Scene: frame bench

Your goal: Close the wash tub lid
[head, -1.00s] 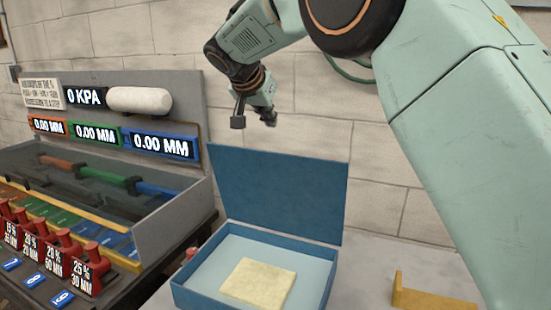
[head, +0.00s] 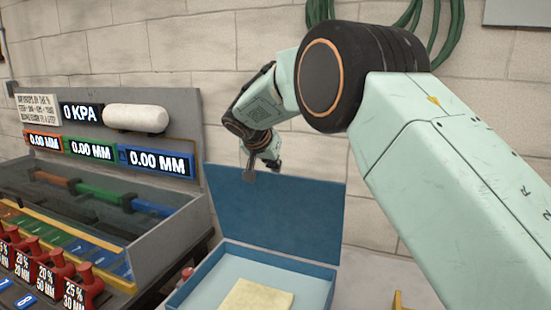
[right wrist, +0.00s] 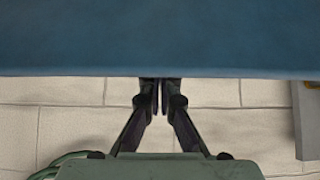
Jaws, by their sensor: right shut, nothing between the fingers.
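The wash tub (head: 322,288) is a blue open box at the bottom middle of the head view. Its blue lid (head: 275,215) stands raised at the back, open. A pale yellow sponge-like block (head: 256,297) lies inside the tub. My right gripper (head: 261,170) is at the lid's top edge in the head view, shut and empty. In the right wrist view its fingertips (right wrist: 158,82) are together at the edge of the lid (right wrist: 160,40). I cannot tell whether they touch it. My left gripper is not in view.
A test bench with a trough (head: 160,225), red-handled weights (head: 83,285) and number displays (head: 158,161) stands left of the tub. A white roll (head: 136,117) sits above the displays. A brick wall (head: 375,205) is behind. Green hoses (head: 455,35) hang at upper right.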

